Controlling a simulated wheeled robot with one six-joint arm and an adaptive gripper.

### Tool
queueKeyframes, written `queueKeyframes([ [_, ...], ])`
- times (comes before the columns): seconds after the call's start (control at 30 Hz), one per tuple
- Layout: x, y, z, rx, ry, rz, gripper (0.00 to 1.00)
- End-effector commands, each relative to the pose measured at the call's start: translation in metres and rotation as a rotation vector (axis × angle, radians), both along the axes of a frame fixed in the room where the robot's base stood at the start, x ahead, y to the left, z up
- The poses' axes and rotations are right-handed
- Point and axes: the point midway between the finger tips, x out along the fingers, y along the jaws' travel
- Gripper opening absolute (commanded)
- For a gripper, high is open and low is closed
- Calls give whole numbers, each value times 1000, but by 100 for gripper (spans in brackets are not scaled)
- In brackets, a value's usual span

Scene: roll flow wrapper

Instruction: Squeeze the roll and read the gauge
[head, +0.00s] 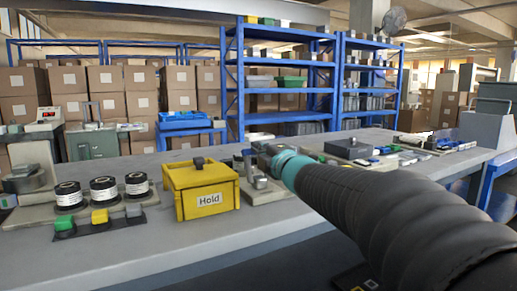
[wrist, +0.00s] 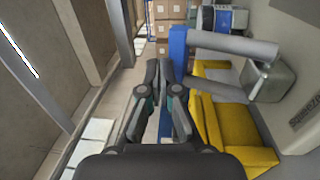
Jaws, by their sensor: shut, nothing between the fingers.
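My gripper (wrist: 159,74) is shut and empty in the wrist view, its fingertips close together. Right of it in the wrist view are two grey bars (wrist: 233,44) joined to a metal block (wrist: 268,80), beside a pale panel (wrist: 300,90) with lettering that seems to read "SQUEEZE". The fingers look apart from the bars. In the head view my arm reaches in from the lower right and partly covers a small metal fixture (head: 260,182) on the bench. I cannot make out a gauge face or reading, nor clearly tell which part is the roll.
A yellow "Hold" box (head: 203,190) stands left of the fixture on the grey bench (head: 150,238). Further left are several dark labelled rolls (head: 103,188) and a rack of coloured blocks (head: 100,217). A dark grey box (head: 348,148) and small parts lie at right.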

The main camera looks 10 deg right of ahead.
Motion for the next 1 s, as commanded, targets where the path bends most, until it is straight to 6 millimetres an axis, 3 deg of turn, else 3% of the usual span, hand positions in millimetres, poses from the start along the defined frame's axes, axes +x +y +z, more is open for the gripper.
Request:
queueKeyframes([
  [0.6, -93, -31, 46, -1, -4, 2, 0],
  [1.0, -108, -35, 51, 0, -2, 5, 0],
])
